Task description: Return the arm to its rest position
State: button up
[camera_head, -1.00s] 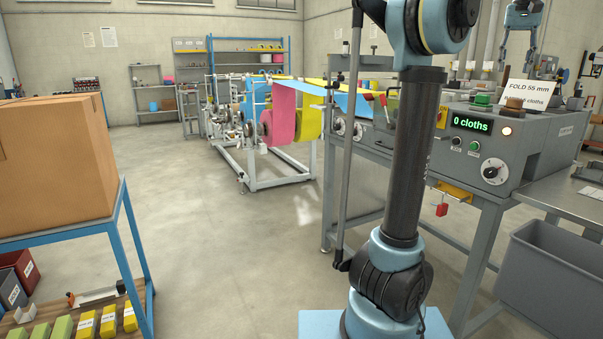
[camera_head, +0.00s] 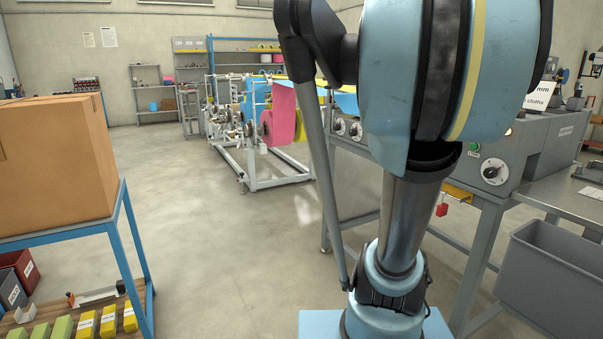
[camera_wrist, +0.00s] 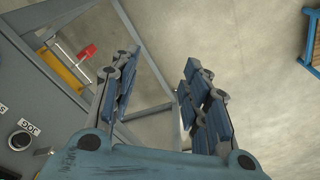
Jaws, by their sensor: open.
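My gripper (camera_wrist: 160,95) shows in the wrist view with its blue-grey padded fingers spread apart. Nothing lies between them, only the machine's grey leg frame and bare floor beyond. In the head view my arm stands upright in the middle, its large blue joint close to the camera. The gripper itself is out of the head view. The grey folding machine (camera_head: 478,190) is behind and right of the arm. Its display and much of its front are hidden by my arm.
A cardboard box (camera_head: 55,160) stands on a blue-framed table (camera_head: 135,235) at left. A grey bin (camera_head: 550,275) is at lower right. A red tag (camera_wrist: 87,52) hangs by a yellow bracket (camera_wrist: 58,66) near the gripper. The floor (camera_head: 215,230) between table and machine is clear.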

jog(key=s+a+f+n, duration=0.1)
jog(key=s+a+f, duration=0.2)
jog(key=f, duration=0.4)
jog(key=s+a+f, duration=0.4)
jog(key=s+f, duration=0.1)
jog(key=f, duration=0.3)
jog(key=s+a+f+n, duration=0.1)
jog(key=s+a+f, duration=0.2)
jog(key=f, duration=0.5)
jog(key=shift+s+a+n+t, duration=0.25)
jog(key=shift+s+n+t, duration=0.05)
jog(key=shift+s+t, duration=0.1)
jog(key=shift+w+d+f, duration=0.1)
jog(key=shift+w+f, duration=0.1)
jog(key=shift+w, duration=0.25)
